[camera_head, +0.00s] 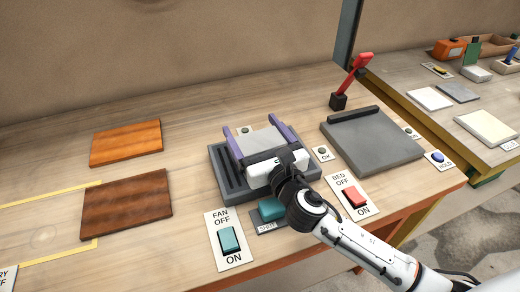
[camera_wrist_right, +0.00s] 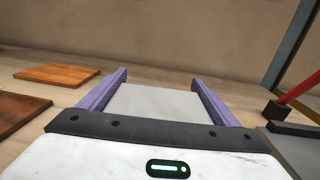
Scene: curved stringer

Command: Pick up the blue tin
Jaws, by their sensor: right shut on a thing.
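My right gripper (camera_head: 256,131) has two purple fingers and reaches over a dark grey slotted tray (camera_head: 230,178) in the head view. It is shut on a pale grey, flat-topped block (camera_head: 262,142). The block also shows between the fingers in the right wrist view (camera_wrist_right: 158,103). Its sides and underside are hidden, so I cannot tell whether it touches the tray. I cannot make out a blue tin in either view. My left gripper is not in view.
A grey plate (camera_head: 372,142) lies right of the tray, near a red lever (camera_head: 354,75). A FAN switch (camera_head: 230,240), a BED switch (camera_head: 354,196) and a teal button (camera_head: 271,208) sit in front. Two brown boards (camera_head: 126,143) (camera_head: 127,204) lie left. A second bench stands right.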

